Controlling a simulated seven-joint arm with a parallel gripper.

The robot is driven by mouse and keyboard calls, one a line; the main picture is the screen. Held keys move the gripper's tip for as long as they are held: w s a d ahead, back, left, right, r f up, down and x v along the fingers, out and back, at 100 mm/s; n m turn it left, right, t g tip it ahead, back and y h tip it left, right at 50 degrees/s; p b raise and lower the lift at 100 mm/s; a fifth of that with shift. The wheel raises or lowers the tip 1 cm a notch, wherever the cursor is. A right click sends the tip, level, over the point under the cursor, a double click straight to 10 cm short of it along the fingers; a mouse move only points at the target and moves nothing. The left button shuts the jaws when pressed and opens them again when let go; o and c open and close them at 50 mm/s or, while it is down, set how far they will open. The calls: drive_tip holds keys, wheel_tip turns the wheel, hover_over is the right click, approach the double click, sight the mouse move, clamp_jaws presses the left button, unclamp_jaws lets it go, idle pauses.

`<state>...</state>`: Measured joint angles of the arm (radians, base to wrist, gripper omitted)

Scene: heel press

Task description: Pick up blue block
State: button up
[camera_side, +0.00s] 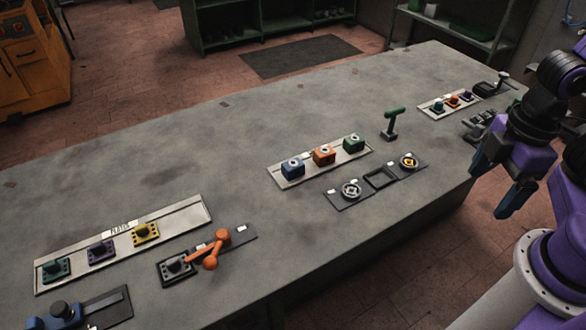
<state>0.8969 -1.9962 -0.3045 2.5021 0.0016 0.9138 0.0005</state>
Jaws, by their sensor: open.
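The blue block (292,170) stands at the left end of a pale tray (281,184) near the middle of the grey table. My gripper (502,201) is at the right, beyond the table's front edge, pointing down. It is open and well apart from the blue block. Its fingers overlap in this view, and I see nothing held in it.
In front of the blocks lies a dark plate (366,190) with round fittings and a square frame. A green-handled lever (392,123) stands behind it. An orange lever device (212,249) and a plate rack (197,209) are at the left. Clear table surface lies behind the tray.

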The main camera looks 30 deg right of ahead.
drive_tip(key=w+f+n+t+h, duration=0.3)
drive_tip(key=w+n+t+h, duration=0.15)
drive_tip(key=w, duration=0.45)
drive_tip(key=w+f+n+t+h, duration=0.35)
drive_tip(key=w+n, duration=0.25)
drive_tip(key=w, duration=0.3)
drive_tip(key=n+t+y, duration=0.5)
drive_tip(key=n+y, duration=0.3)
drive_tip(key=n, duration=0.5)
approach(297, 168)
drive_tip(key=v, duration=0.5)
drive_tip(key=shift+s+f, duration=0.15)
drive_tip(key=shift+f, duration=0.05)
drive_tip(key=shift+w+a+f, duration=0.1)
drive_tip(key=shift+w+f, duration=0.1)
drive_tip(key=x, duration=1.6)
drive_tip(key=shift+w+r, duration=0.1)
drive_tip(key=shift+w, duration=0.4)
drive_tip(key=c, duration=1.2)
drive_tip(key=shift+r, duration=0.1)
